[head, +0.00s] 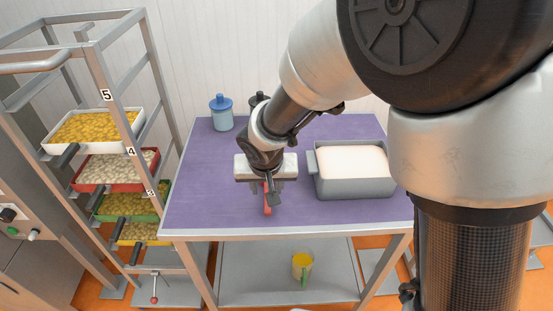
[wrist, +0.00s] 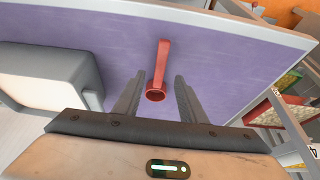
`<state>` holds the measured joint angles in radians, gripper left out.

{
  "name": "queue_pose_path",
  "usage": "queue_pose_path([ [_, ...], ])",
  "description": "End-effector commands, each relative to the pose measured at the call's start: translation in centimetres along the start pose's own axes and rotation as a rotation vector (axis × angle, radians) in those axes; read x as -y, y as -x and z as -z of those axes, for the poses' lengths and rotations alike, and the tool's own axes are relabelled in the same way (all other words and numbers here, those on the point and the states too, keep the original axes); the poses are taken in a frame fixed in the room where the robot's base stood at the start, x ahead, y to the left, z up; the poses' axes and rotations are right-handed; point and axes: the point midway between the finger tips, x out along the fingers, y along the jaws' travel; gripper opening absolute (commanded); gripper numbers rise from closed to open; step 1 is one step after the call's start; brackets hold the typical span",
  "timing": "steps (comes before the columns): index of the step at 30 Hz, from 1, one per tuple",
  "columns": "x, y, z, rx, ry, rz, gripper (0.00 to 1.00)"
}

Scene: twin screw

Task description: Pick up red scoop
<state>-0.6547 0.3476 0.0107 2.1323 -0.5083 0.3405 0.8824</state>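The red scoop (wrist: 162,66) lies on the purple tabletop, its long handle pointing toward the table's near edge and its round end between my fingers in the wrist view. In the head view only a part of the scoop (head: 267,208) shows below my gripper. My gripper (wrist: 157,95) is open, with one finger on each side of the scoop's round end and a gap on both sides. It also shows in the head view (head: 268,190), low over the table. Whether the fingertips touch the tabletop, I cannot tell.
A grey bin with white contents (head: 355,185) stands right of my gripper. A rack (head: 117,95) with several food trays is at the left. A yellow-filled jug (head: 302,266) stands on the lower shelf.

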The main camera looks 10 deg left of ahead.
Motion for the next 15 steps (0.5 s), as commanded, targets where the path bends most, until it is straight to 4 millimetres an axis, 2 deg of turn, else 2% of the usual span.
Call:
queue_pose_path([
  [9,-0.1,-4.4,-0.7,0.002,0.002,-0.001,0.38],
  [15,-0.1,-4.9,-0.6,0.000,0.000,0.000,0.38],
])
